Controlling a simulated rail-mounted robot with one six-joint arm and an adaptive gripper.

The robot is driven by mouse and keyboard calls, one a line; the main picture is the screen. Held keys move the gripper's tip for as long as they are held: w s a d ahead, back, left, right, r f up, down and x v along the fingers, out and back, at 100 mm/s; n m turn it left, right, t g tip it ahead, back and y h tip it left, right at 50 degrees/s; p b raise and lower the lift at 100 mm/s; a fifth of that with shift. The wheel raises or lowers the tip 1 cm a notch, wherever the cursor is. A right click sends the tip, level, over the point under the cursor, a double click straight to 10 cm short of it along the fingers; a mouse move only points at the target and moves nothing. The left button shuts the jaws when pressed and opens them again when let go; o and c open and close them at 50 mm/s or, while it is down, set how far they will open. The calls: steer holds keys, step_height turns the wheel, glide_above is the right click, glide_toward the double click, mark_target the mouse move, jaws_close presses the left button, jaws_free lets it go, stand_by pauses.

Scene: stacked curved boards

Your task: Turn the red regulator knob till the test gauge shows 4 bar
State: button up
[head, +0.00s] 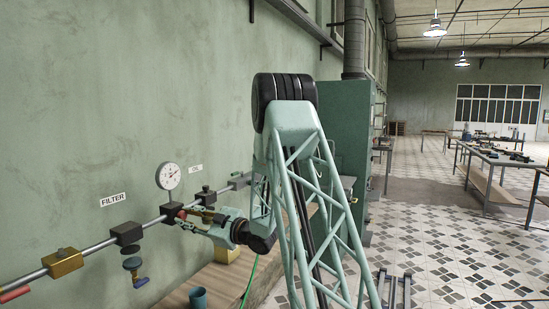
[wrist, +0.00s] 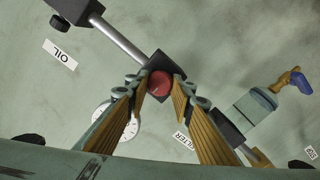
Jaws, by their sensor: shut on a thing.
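The red regulator knob (wrist: 161,84) sits on a dark block on the wall pipe, in the middle of the wrist view. My gripper (wrist: 161,90) is shut on it, with one ribbed finger at each side. In the head view my gripper (head: 190,215) reaches the pipe from the right, and a little of the red knob (head: 181,214) shows at its tips. The white round test gauge (head: 168,176) stands above the pipe there. In the wrist view the gauge (wrist: 130,130) is partly hidden behind a finger. Its numbers are too small to read.
A FILTER label (head: 114,199) and an OIL label (head: 195,168) are on the green wall. A brass block (head: 63,263) and a blue-handled valve (head: 136,274) are on the pipe line at left. A blue cup (head: 198,298) stands on the wooden bench (head: 226,281) below.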

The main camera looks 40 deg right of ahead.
steer(key=shift+f+n+b, duration=0.1)
steer(key=shift+n+b, duration=2.1)
steer(key=shift+b, duration=2.3)
stand_by(1.2)
steer(key=shift+n, duration=0.4)
steer(key=o, duration=0.6)
steer(key=shift+c, duration=0.2)
steer(key=v, duration=0.6)
stand_by(0.4)
